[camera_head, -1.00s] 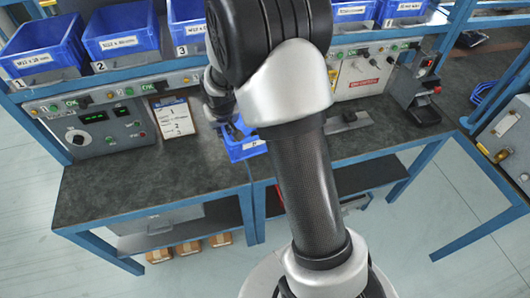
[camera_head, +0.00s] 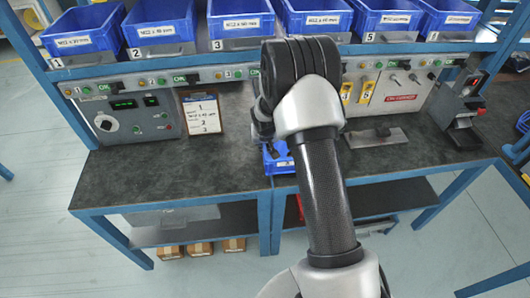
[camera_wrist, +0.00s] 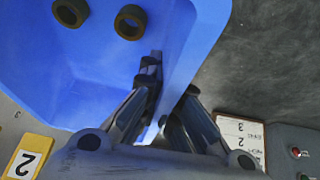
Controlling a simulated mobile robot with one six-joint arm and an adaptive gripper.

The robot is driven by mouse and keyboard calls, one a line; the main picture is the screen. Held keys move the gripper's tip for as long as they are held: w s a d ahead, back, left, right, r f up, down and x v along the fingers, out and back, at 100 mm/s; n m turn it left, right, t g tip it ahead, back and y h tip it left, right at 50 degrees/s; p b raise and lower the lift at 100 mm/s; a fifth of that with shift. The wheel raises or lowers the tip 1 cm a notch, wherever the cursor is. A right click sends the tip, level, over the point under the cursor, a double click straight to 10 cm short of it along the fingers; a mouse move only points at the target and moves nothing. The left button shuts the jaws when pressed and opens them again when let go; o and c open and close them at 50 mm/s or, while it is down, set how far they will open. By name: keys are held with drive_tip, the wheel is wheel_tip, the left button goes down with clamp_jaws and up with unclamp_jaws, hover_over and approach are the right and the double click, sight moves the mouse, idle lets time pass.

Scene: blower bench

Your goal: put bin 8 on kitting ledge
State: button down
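A blue bin (camera_head: 279,160) is over the front of the dark bench top, partly hidden behind my arm. In the wrist view the bin (camera_wrist: 95,75) is close and holds two dark ring-shaped parts (camera_wrist: 130,22). My gripper (camera_wrist: 170,82) is shut on its side wall, with one finger inside and one outside. In the head view my gripper (camera_head: 268,138) is mostly hidden by my own arm. The bin's number is not readable, and I cannot tell whether it touches the bench. I cannot pick out the kitting ledge for certain.
Several blue bins, such as bin 1 (camera_head: 80,32), stand on the upper shelf. Below are a control panel (camera_head: 130,118), a clipboard (camera_head: 202,112), a flat metal plate (camera_head: 377,137) and a black device (camera_head: 460,110). The bench top (camera_head: 130,180) is clear at front left.

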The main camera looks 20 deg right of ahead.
drive_tip(key=shift+f+b, duration=0.3)
drive_tip(key=shift+f, duration=0.95)
drive_tip(key=shift+f, duration=0.2)
drive_tip(key=c, duration=1.8)
unclamp_jaws()
